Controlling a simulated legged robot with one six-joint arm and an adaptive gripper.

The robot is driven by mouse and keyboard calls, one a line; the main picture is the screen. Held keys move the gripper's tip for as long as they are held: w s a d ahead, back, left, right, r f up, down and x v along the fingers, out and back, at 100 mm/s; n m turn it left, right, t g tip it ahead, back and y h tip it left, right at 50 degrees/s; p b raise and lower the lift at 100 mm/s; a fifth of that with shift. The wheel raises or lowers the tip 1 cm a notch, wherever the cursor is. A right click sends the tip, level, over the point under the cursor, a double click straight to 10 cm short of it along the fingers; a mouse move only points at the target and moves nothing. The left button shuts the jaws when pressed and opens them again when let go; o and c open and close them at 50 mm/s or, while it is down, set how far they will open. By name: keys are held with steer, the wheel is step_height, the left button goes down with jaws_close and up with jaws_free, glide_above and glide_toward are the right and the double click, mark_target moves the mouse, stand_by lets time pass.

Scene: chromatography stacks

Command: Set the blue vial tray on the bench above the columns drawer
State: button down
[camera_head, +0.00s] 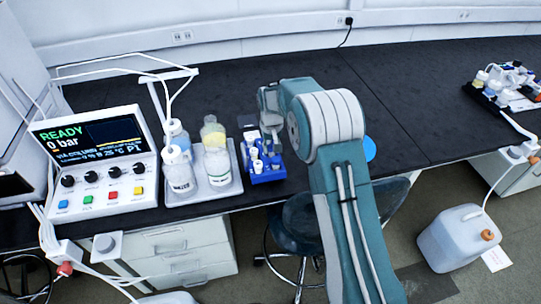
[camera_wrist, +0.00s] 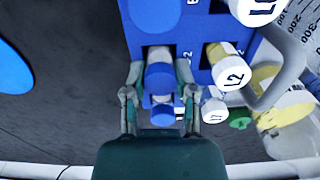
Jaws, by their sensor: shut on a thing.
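The blue vial tray (camera_head: 266,178) holds several capped vials and is near the bench's front edge, right of a grey tray of bottles. It fills the upper middle of the wrist view (camera_wrist: 195,35), with white and blue caps and printed labels. In the head view, my arm partly hides the grip. I cannot tell whether the tray touches the bench. White drawers (camera_head: 180,245) stand below the bench at left; their labels are unreadable.
The grey tray (camera_head: 218,192) with bottles stands close on the left, beside a pump console (camera_head: 95,160) reading READY. A stool (camera_head: 290,225) is below the edge. Another filled tray (camera_head: 510,88) is far right. The dark bench (camera_head: 430,115) between is largely clear.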

mark_target(270, 155)
steer(key=f, duration=0.3)
steer(key=shift+a+f, duration=0.2)
steer(key=shift+a, duration=0.15)
steer(key=shift+c, duration=2.1)
jaws_free()
steer(key=shift+d, duration=0.1)
